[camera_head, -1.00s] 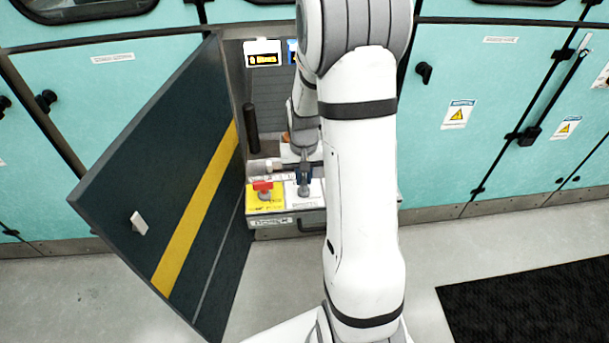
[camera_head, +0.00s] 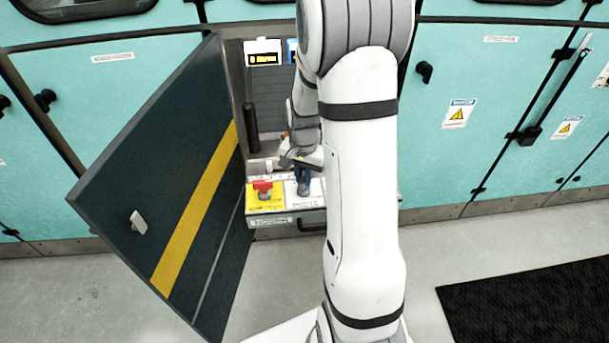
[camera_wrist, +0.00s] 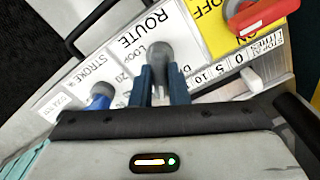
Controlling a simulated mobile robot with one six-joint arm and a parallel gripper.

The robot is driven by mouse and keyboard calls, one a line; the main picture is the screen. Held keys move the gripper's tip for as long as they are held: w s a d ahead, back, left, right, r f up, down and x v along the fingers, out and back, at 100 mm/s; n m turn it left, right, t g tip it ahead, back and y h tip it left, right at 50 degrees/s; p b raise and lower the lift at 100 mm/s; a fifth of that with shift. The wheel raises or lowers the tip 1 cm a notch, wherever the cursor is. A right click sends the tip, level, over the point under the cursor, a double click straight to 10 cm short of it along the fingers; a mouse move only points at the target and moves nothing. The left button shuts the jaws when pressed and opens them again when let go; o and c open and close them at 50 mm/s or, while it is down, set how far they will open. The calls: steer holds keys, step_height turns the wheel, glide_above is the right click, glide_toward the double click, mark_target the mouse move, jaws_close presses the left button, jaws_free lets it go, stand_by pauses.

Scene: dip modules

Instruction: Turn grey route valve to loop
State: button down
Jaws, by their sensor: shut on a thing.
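The grey route valve (camera_wrist: 153,52) shows in the wrist view on the white panel marked ROUTE (camera_wrist: 135,38), with the word LOOP beside it. My gripper (camera_wrist: 162,84) has its two blue fingers closed around the grey handle. In the head view my gripper (camera_head: 302,178) reaches down onto the white panel, just right of the yellow panel. The valve's lower part and some of the lettering are hidden by the fingers, so I cannot tell its exact setting.
A red handle (camera_wrist: 262,14) on a yellow panel (camera_wrist: 217,40) sits close by. A blue knob (camera_wrist: 101,97) is on the STROKE panel, and a white slider (camera_wrist: 251,80) is on the other side. The open dark door (camera_head: 165,200) stands left of my arm.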

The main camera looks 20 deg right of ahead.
mark_target(304, 178)
steer(key=m, duration=1.2)
stand_by(0.7)
steer(key=c, duration=1.4)
jaws_free()
step_height(304, 178, up, 8)
steer(key=shift+f, duration=0.1)
